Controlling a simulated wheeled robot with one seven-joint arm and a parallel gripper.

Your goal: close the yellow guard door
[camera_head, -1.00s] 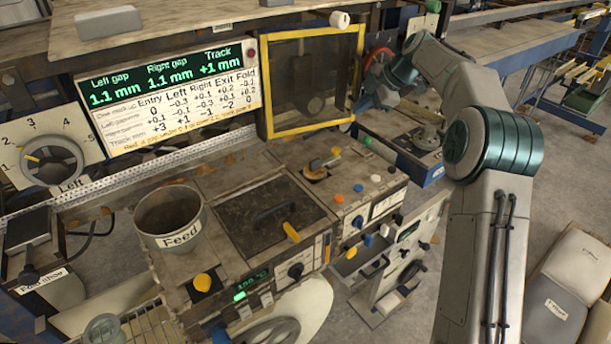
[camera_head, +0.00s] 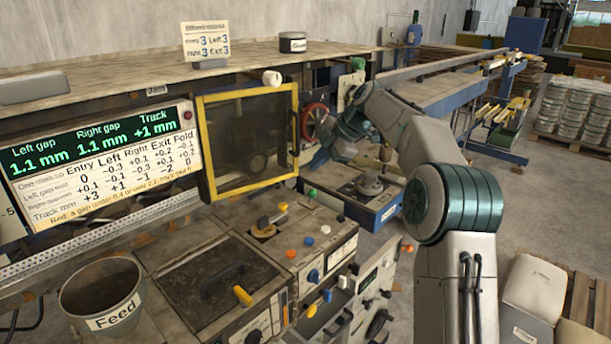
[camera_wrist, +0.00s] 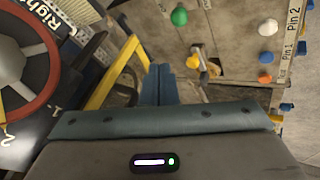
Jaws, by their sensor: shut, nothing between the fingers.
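The yellow guard door (camera_head: 247,140) is a yellow frame around a dark see-through panel. It stands upright on the machine, just right of the display, and the red handwheel to its right is uncovered. In the wrist view a yellow frame bar (camera_wrist: 112,77) runs slanting close to the left of my fingers. My gripper (camera_wrist: 160,84) is shut and empty in the wrist view, its blue fingers side by side. I cannot tell whether they touch the bar. In the head view the end of my arm is right of the door, and the fingertips are not clear.
The red handwheel (camera_head: 314,121) also shows at the left of the wrist view (camera_wrist: 30,65). A green knob (camera_wrist: 179,17) and small coloured pegs are on panels nearby. The display (camera_head: 98,150) is left of the door. A Feed bucket (camera_head: 103,300) stands in front.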

